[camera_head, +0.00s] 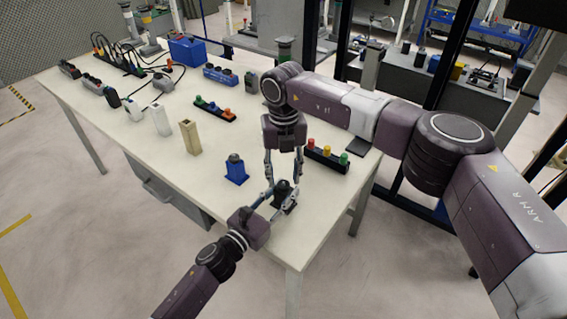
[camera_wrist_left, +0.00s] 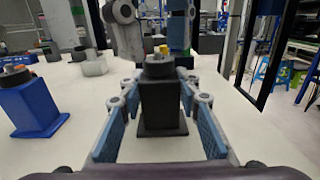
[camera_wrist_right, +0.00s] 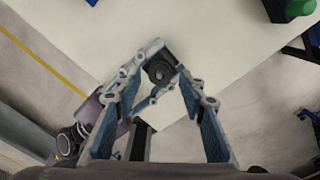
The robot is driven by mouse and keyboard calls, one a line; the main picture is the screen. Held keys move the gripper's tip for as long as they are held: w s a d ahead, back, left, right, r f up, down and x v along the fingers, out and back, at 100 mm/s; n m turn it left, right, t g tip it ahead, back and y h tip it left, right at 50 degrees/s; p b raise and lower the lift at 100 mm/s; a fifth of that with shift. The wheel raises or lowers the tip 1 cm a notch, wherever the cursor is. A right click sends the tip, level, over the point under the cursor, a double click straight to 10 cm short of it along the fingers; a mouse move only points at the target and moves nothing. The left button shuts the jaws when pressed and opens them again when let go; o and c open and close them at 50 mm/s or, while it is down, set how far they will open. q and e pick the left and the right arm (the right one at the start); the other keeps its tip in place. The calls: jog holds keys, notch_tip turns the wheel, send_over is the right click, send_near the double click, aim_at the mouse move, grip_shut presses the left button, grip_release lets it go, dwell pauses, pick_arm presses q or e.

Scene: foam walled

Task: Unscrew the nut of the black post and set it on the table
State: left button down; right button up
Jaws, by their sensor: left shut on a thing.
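The black post (camera_wrist_left: 162,108) stands upright on the table near its front corner, with a dark round nut (camera_wrist_left: 159,67) on top. My left gripper (camera_head: 276,196) comes in low from the front left and is shut on the black post, with a finger on each side. My right gripper (camera_head: 284,178) points down from above, its fingers spread apart over the post. In the right wrist view the nut also shows from above (camera_wrist_right: 160,71), between the fingers. I cannot tell whether the right fingers touch it. In the head view the post (camera_head: 285,193) is partly hidden by the grippers.
A blue post (camera_head: 236,171) stands to the left on the table (camera_head: 215,155). A beige holder (camera_head: 190,138) and a white one (camera_head: 161,120) are farther left. A button strip (camera_head: 327,156) lies right of my right gripper. Bare tabletop lies between the blue post and the front edge.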

jog(key=shift+f, duration=0.9)
jog(key=shift+c, duration=0.4)
grip_shut()
jog(key=n, duration=0.3)
jog(key=shift+n, duration=0.4)
jog(key=n, duration=0.5)
jog(key=shift+r, duration=0.3)
jog(key=shift+r, duration=0.85)
